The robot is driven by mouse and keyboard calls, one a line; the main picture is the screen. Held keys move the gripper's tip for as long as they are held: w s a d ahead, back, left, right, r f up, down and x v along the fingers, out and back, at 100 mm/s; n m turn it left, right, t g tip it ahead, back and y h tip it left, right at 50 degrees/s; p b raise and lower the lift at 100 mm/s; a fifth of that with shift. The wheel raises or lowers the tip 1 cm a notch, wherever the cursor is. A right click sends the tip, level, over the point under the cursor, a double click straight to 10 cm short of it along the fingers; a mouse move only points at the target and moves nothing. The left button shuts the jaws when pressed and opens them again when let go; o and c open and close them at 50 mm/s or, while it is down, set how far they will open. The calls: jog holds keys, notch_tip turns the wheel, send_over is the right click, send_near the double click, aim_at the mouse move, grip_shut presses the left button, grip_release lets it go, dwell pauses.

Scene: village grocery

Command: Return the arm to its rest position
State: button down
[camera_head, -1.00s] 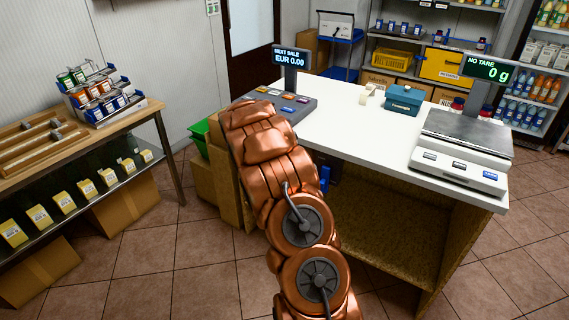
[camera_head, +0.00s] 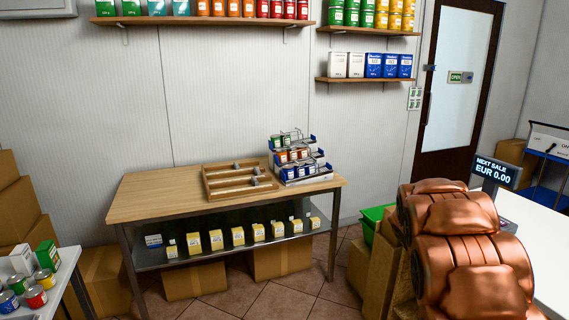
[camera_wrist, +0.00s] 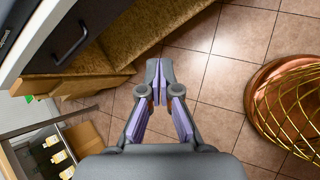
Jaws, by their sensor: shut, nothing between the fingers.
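My gripper (camera_wrist: 160,98) shows in the wrist view, pointing down over the tiled floor. Its grey fingers with purple pads come together at the tips, and nothing is between them. In the head view my copper-coloured arm stands at the right, in front of the counter, and the gripper itself is out of that view.
The white counter (camera_head: 555,250) with a price display (camera_head: 497,172) is at the right. A wooden table (camera_head: 150,198) with a divided tray (camera_head: 207,190) and a can rack (camera_head: 318,176) stands against the wall. In the wrist view, a golden wire basket (camera_wrist: 298,110) is at the right.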

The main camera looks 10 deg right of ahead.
jog(key=s+a+r+m+y, duration=0.1)
jog(key=s+a+m, duration=0.3)
jog(key=s+a, duration=0.6)
jog(key=s+a+r+m+g+y, duration=0.1)
jog(key=s+a+m+y, duration=0.3)
jog(key=s+a, duration=0.7)
jog(key=s+a+r+m+g+y, duration=0.1)
jog(key=s+a+m, duration=0.4)
jog(key=s+a, duration=0.6)
jog(key=a+r+y, duration=0.1)
jog(key=a+r, duration=0.1)
jog(key=a, duration=0.1)
jog(key=shift+s+a+r+y, duration=0.15)
jog(key=shift+s+a+y, duration=0.1)
jog(key=shift+y, duration=0.15)
jog(key=shift+a, duration=0.1)
